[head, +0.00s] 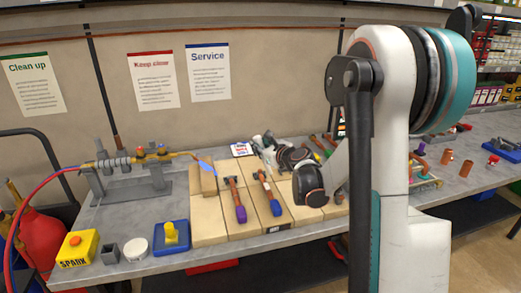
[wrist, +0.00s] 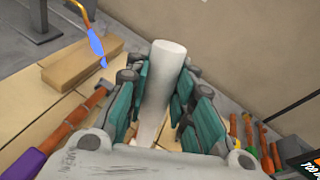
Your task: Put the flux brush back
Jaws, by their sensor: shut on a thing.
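My gripper (wrist: 165,85) is shut on a pale grey-white cylinder (wrist: 165,65), apparently the flux brush. The cylinder stands up between the teal finger pads in the wrist view, tilted slightly. No bristles show, and its lower end is hidden by my gripper. In the head view my gripper (head: 268,142) is over the back of the pale wooden boards (head: 210,229), right of the small white and red-blue label card (head: 240,149). My own arm covers part of this area, and I cannot tell the cylinder's height above the boards.
A torch with a blue flame (head: 207,167) points toward a wooden block (head: 209,182) left of my gripper. Tools with purple (head: 241,214) and blue (head: 276,207) ends lie on the boards. A yellow box (head: 76,249) and blue tray (head: 171,247) stand at the front left.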

